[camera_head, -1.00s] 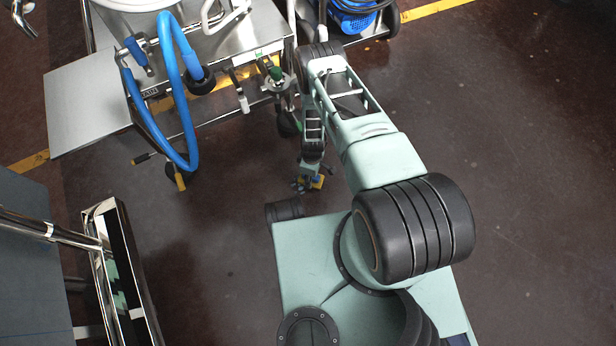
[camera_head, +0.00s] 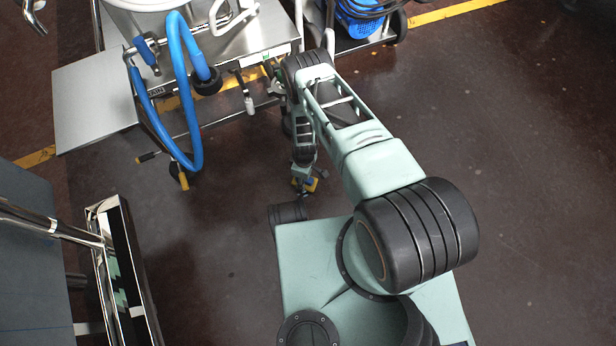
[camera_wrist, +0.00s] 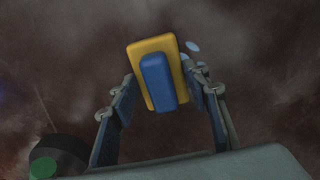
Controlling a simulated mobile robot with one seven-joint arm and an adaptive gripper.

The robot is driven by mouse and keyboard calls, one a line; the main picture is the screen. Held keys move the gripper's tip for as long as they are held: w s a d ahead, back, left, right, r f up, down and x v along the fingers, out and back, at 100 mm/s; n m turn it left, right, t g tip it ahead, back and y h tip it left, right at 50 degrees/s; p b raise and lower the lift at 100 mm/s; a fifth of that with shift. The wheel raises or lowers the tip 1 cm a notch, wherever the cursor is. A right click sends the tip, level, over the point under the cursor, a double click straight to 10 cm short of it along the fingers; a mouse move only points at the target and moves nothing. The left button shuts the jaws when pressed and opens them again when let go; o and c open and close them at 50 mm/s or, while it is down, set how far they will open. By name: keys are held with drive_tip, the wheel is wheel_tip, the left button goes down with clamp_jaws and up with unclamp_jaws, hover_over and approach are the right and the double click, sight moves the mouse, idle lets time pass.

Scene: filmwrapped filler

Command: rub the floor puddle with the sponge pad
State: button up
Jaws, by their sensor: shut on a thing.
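My gripper (camera_wrist: 162,92) is shut on the sponge pad (camera_wrist: 136,54), a yellow block with a blue grip on top, seen from above in the wrist view. No clear puddle outline shows in the head view.
A steel cart (camera_head: 95,97) with a blue hose (camera_head: 178,80) stands at the upper left. A machine with a blue motor (camera_head: 362,18) is at the top. A chrome-framed fixture (camera_head: 125,270) is at the lower left. Dark floor (camera_head: 530,150) is clear at right.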

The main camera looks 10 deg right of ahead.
drive_tip(key=shift+s+a, duration=0.25)
drive_tip(key=shift+a, duration=0.4)
drive_tip(key=shift+s+a, duration=0.3)
drive_tip(key=shift+a, duration=0.4)
drive_tip(key=shift+s+a, duration=0.25)
drive_tip(key=shift+a, duration=0.4)
drive_tip(key=shift+w+a+r, duration=0.1)
drive_tip(key=shift+w+a, duration=0.1)
drive_tip(key=shift+w, duration=0.65)
drive_tip(key=shift+w+d, duration=0.2)
drive_tip(key=shift+d, duration=0.45)
drive_tip(key=shift+w+d, duration=0.2)
drive_tip(key=shift+d, duration=0.5)
drive_tip(key=shift+w+d, duration=0.2)
drive_tip(key=shift+d, duration=0.45)
drive_tip(key=shift+w+d, duration=0.25)
drive_tip(key=shift+d, duration=0.65)
drive_tip(key=shift+w+d, duration=0.25)
drive_tip(key=shift+d, duration=0.65)
drive_tip(key=shift+r+p, duration=2.15)
drive_tip(key=shift+r, duration=0.8)
drive_tip(key=shift+r, duration=0.1)
